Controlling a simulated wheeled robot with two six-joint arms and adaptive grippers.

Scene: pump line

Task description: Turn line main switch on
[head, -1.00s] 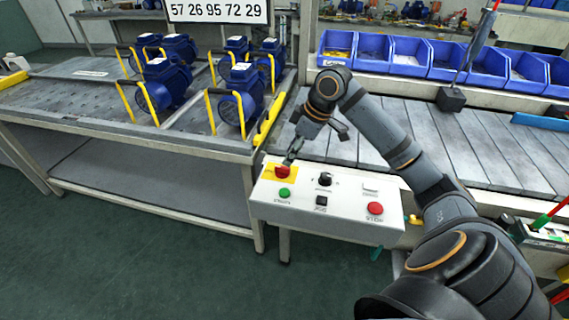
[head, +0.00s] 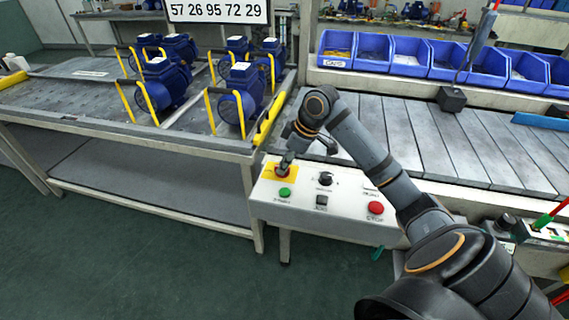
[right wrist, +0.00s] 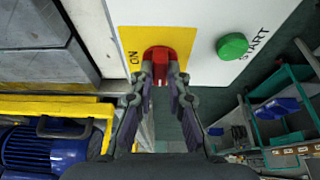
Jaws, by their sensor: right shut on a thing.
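The line main switch (head: 282,172) is a red knob on a yellow plate at the left back corner of the white control box (head: 262,202). In the right wrist view the red switch (right wrist: 160,60) sits on its yellow plate, with the word ON printed beside it. My right gripper (head: 286,165) has its fingertips at the switch. In the right wrist view its two fingers (right wrist: 159,84) are closed on either side of the red knob. The fingers hide part of the knob. My left gripper is not in view.
The box also carries a green START button (head: 285,192), a black knob (head: 325,178), a black button (head: 321,201) and a red STOP button (head: 375,208). A table (head: 120,128) with blue pumps stands left. A conveyor (head: 440,140) and blue bins (head: 410,55) lie behind.

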